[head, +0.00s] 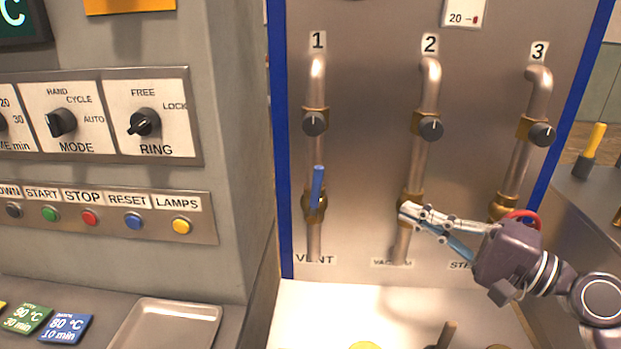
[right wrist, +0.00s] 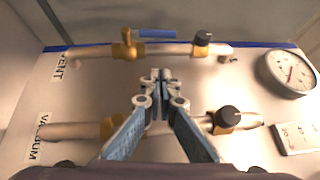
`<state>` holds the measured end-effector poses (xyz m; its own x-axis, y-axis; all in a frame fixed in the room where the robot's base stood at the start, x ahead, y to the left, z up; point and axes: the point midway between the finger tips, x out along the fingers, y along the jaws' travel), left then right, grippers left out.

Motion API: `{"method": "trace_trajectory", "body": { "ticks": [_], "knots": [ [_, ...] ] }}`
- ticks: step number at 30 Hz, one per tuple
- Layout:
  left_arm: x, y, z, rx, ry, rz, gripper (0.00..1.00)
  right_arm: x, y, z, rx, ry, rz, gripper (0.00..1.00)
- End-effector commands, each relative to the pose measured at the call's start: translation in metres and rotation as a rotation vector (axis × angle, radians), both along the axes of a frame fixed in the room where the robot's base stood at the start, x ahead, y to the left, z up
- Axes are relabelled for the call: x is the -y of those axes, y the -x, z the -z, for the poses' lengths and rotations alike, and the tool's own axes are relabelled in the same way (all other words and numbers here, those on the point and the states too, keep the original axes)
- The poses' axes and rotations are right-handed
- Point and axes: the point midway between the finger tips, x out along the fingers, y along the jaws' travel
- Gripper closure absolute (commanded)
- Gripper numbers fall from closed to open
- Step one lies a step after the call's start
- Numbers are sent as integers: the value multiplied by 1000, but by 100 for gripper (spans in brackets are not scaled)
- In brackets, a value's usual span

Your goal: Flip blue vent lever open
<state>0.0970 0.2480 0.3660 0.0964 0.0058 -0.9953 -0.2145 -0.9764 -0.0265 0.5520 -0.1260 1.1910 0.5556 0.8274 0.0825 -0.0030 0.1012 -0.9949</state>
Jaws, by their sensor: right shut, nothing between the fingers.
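The blue vent lever (head: 317,187) is on the brass valve of pipe 1, above the VENT label. It points up, roughly along the pipe. In the right wrist view the lever (right wrist: 157,33) lies near the top, parallel to its pipe. My right gripper (head: 405,210) is shut and empty, in front of the pipe 2 valve, to the right of the vent lever and apart from it. In the wrist view its closed fingertips (right wrist: 161,76) show between the vent and vacuum pipes. The gripper partly hides the pipe 2 valve. My left gripper is not in view.
Pipe 2 (head: 421,155) and pipe 3 (head: 520,165) stand right of the vent pipe, each with a black knob. The control cabinet (head: 236,130) juts out at left. A gauge (right wrist: 288,72) shows in the wrist view. The panel between pipes 1 and 2 is clear.

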Motion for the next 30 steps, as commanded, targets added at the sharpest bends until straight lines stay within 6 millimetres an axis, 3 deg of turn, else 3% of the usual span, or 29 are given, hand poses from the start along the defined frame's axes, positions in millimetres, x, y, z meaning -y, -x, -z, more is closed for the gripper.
{"method": "trace_trajectory", "body": {
  "ticks": [4,8,15,20,24,30],
  "knots": [
    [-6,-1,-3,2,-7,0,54,-3,-3,-2,1,1,1,100],
    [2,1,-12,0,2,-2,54,-16,-11,-6,1,-2,0,100],
    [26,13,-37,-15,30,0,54,-58,-38,-12,0,-3,-2,100],
    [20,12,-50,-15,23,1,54,-86,-57,-14,0,-1,-2,100],
    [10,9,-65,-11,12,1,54,-106,-51,-14,-1,2,-1,100],
    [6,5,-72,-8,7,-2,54,-120,-48,-13,0,2,0,100]
  ]
}}
